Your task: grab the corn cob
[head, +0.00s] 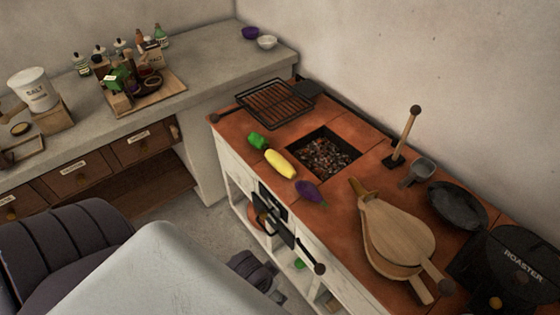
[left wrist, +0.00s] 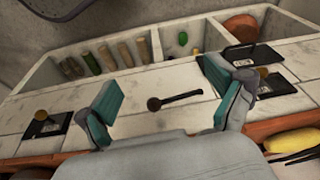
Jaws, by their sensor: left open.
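The yellow corn cob (head: 280,163) lies on the red tiled hearth top, between a green pepper (head: 258,142) and a purple eggplant (head: 311,191). In the left wrist view the corn cob (left wrist: 292,142) shows at the lower right edge, partly cut off. My left gripper (left wrist: 163,92) is open and empty, its teal-padded fingers spread in front of the white hearth front. The corn cob is outside the fingers, to their right in that view. My right gripper is not in view.
A charcoal pit (head: 322,152) and a grill rack (head: 275,103) lie beyond the vegetables. Wooden bellows (head: 395,237) and a black roaster (head: 515,265) occupy the near right of the hearth. A dark handle (left wrist: 175,99) sticks out from the hearth front between the fingers.

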